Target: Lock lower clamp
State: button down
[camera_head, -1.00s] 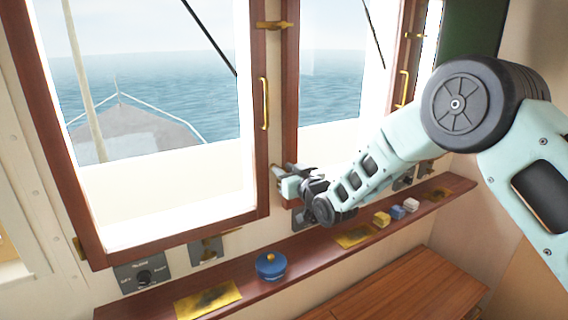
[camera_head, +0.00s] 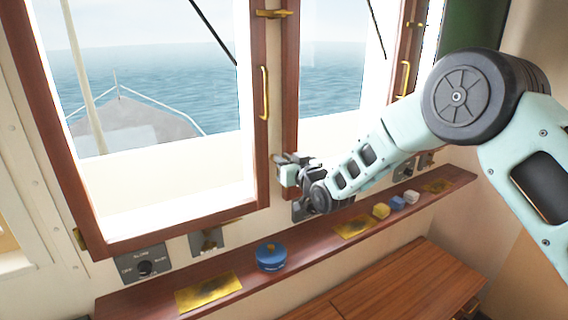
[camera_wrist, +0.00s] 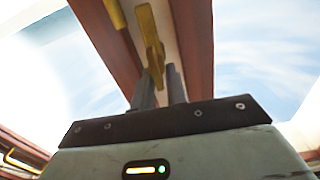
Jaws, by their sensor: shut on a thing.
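The lower clamp is a small brass lever (camera_wrist: 151,45) on the pale post between two wooden window frames in the wrist view. It lies roughly along the post, with its near end between my fingertips. My gripper (camera_wrist: 160,85) is shut on it. In the head view my gripper (camera_head: 284,160) is at the lower part of the post, beside the left window's frame, and hides the lower clamp. The upper clamp (camera_head: 273,14), brass, lies crosswise on the post near the top. The left window (camera_head: 258,150) appears close to the post.
A brass handle (camera_head: 264,95) is on the left window's frame. Below, a wooden shelf (camera_head: 310,250) carries a blue round pot (camera_head: 270,258), brass plates and small blocks (camera_head: 381,211). A control panel (camera_head: 143,264) is at lower left. A wooden cabinet (camera_head: 410,295) stands lower right.

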jog(key=shift+w+d+f+m+b, duration=0.15)
jog(key=shift+d+f+m+b, duration=0.15)
jog(key=shift+m+b, duration=2.95)
jog(key=shift+w+d+f+m+b, duration=0.2)
jog(key=shift+f+m+b, duration=0.15)
jog(key=shift+m+b, duration=2.95)
jog(key=shift+w+d+f+m+b, duration=0.25)
jog(key=shift+m+b, duration=1.8)
jog(key=shift+b, duration=2.35)
jog(key=shift+s, duration=0.1)
jog(key=c, duration=1.6)
grip_release()
